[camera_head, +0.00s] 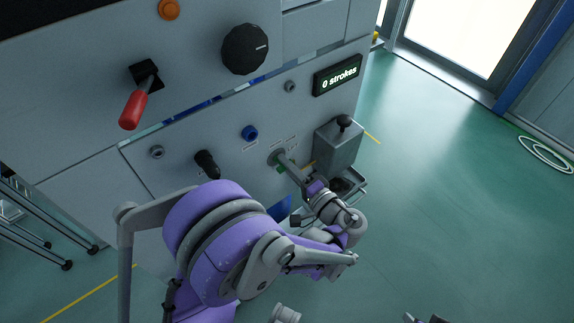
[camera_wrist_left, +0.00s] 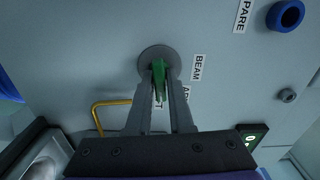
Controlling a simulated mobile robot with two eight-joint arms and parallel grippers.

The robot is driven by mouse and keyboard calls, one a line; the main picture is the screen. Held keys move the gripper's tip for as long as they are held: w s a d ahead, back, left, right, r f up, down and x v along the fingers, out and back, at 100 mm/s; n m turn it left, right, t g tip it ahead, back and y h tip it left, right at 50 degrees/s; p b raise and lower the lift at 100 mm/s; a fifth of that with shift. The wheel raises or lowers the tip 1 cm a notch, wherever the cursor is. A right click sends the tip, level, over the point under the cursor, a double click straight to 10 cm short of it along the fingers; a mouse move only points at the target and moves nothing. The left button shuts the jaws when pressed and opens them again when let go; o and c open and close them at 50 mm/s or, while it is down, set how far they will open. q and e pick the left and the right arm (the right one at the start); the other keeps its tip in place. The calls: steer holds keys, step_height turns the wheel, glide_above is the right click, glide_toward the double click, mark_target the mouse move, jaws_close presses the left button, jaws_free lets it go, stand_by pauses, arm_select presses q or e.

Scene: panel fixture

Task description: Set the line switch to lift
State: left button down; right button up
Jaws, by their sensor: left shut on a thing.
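The line switch, a selector with a green handle (camera_wrist_left: 158,76) on a round grey base (camera_wrist_left: 150,57), sits on the grey panel. In the wrist view, one label beside it reads BEAM, and others are partly hidden by my fingers, one ending in T. My left gripper (camera_head: 281,161) reaches the panel at this switch. Its two fingers (camera_wrist_left: 160,88) are shut on the green handle, one on each side. In the head view the handle is mostly hidden by the gripper. At the bottom edge of the head view only small grey parts show, too cut off to read as my right gripper's state.
The panel also carries a red-handled lever (camera_head: 134,108), a large black knob (camera_head: 245,49), a black knob (camera_head: 207,163), a blue knob (camera_head: 249,133) and a display (camera_head: 338,76) reading 0 strokes. A grey box with a black-knobbed stick (camera_head: 339,147) stands just right of the gripper.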

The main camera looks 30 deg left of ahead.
arm_select(q)
steer(key=shift+m, duration=0.6)
steer(key=c, duration=0.9)
jaws_free()
steer(key=v, duration=1.1)
steer(key=shift+f, duration=0.1)
steer(key=shift+a, duration=0.1)
